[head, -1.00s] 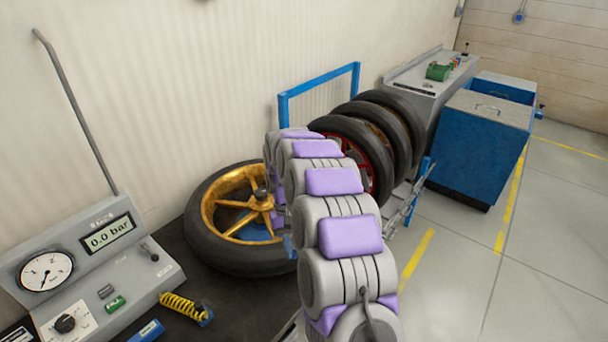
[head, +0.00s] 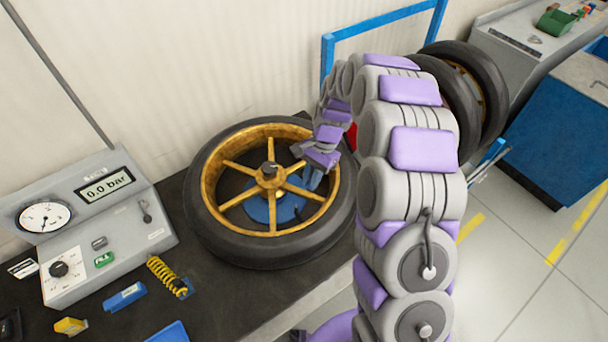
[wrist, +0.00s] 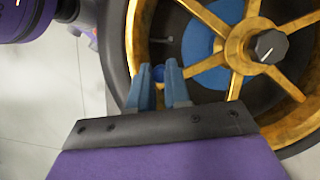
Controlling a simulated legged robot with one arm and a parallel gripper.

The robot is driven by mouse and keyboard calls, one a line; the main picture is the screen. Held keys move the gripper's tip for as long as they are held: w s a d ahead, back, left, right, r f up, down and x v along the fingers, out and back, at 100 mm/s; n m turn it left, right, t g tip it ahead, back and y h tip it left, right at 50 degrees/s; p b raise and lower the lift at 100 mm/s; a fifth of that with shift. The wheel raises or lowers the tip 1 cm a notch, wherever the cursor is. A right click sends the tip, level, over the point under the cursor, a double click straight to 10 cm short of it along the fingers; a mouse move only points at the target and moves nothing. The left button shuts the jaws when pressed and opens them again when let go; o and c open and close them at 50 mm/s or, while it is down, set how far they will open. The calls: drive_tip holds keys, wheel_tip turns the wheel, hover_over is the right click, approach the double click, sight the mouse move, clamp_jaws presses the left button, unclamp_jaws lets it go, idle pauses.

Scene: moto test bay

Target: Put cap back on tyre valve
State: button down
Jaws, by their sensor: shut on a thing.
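The wheel with a black tyre (head: 215,235) and gold spokes (head: 245,195) lies flat on the dark bench; its gold rim also shows in the wrist view (wrist: 136,45). My gripper (head: 312,180) is over the right part of the wheel, inside the rim. In the wrist view its blue fingers (wrist: 160,72) are shut on a small blue cap (wrist: 158,73). A thin grey stem (wrist: 161,41), seemingly the tyre valve, sticks inward from the rim just beyond the fingertips. The cap and the stem look apart. I cannot make out the valve in the head view.
A dark hub knob (head: 269,168) stands up at the wheel's centre. A gauge console (head: 95,220) is at left, with a yellow spring (head: 167,275) and a blue block (head: 125,297) in front. Racked tyres (head: 480,80) and a blue cabinet (head: 560,130) stand at right.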

drive_tip(key=s+a+m+t+y+p, duration=0.1)
drive_tip(key=s+a+m, duration=0.1)
drive_tip(key=a+m, duration=0.25)
wheel_tip(320, 180, down, 6)
drive_tip(key=m+b, duration=0.1)
drive_tip(key=shift+d+t+b, duration=0.3)
drive_tip(key=shift+t, duration=0.1)
idle(1.5)
drive_tip(key=shift+d, duration=0.8)
drive_tip(key=shift+a+f, duration=0.1)
drive_tip(key=shift+a, duration=0.75)
